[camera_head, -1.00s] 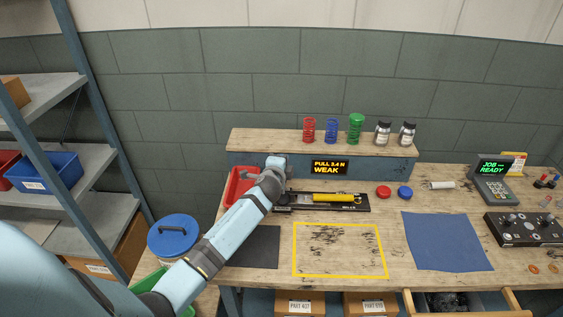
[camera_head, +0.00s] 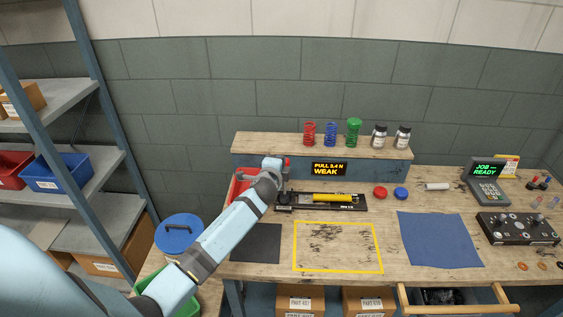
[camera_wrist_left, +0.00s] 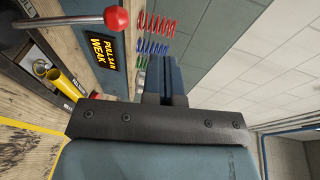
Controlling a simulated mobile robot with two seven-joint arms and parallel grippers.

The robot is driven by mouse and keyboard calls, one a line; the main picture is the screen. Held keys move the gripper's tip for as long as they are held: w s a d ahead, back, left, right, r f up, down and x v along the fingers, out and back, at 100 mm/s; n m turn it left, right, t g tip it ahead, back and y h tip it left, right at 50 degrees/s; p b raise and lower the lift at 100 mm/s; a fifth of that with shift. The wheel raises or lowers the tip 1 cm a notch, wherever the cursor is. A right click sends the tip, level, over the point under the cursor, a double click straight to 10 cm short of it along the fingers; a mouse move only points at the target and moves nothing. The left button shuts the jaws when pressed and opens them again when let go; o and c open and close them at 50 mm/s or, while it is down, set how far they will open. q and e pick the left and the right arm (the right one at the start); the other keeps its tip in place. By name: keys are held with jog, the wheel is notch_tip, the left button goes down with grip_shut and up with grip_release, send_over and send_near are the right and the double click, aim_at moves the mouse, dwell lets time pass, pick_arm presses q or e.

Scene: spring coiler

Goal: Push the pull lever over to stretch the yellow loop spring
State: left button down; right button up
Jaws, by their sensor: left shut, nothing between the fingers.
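The yellow loop spring (camera_head: 332,198) lies level on the black pull tester (camera_head: 352,207) at the back of the bench. The pull lever shows in the left wrist view as a silver rod with a red ball knob (camera_wrist_left: 117,18). In the head view my arm hides most of the lever. My left gripper (camera_head: 282,184) is at the tester's left end, close to the lever. Its shut, empty fingers show in the left wrist view (camera_wrist_left: 165,78), to the right of and below the knob. I cannot tell whether they touch the lever. My right gripper is out of view.
A display (camera_head: 329,168) behind the tester reads "PULL 3.4 N WEAK". A raised shelf (camera_head: 260,143) carries red, blue and green springs and two jars. A red bin (camera_head: 238,186) sits left of my gripper. The yellow-outlined area (camera_head: 337,270) in front is clear.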

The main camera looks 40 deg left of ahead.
pick_arm(q)
jog(key=s+d+r, duration=0.1)
jog(key=s+r, duration=0.2)
jog(key=s, duration=0.2)
jog(key=shift+s+d+r, duration=0.25)
jog(key=shift+r, duration=0.15)
jog(key=s+d+f+n+h, duration=0.1)
jog(key=s+d+f, duration=0.2)
jog(key=s+f, duration=0.1)
jog(key=s+d+f+n+g+h, duration=0.1)
jog(key=s+d+f+h, duration=0.1)
jog(key=s+d+f, duration=0.2)
jog(key=s+d+f+n+g+h, duration=0.1)
jog(key=s+d+f+h, duration=0.1)
jog(key=s+d+f, duration=0.2)
jog(key=shift+s+d+f+n, duration=0.1)
jog(key=shift+s+f+n, duration=0.15)
jog(key=shift+f, duration=0.5)
jog(key=shift+s+d+f+n, duration=0.1)
jog(key=shift+s+f+n, duration=0.1)
jog(key=shift+f, duration=0.5)
jog(key=s+d+f+n+g+h, duration=0.1)
jog(key=s+d+f+n+h, duration=0.1)
jog(key=s+d, duration=0.3)
jog(key=s+d+f+n+g+h, duration=0.1)
jog(key=s+d+f+n, duration=0.3)
jog(key=s, duration=0.8)
jog(key=shift+d+f+n+h, duration=0.35)
jog(key=shift+d+f+h, duration=0.05)
jog(key=shift+d, duration=0.4)
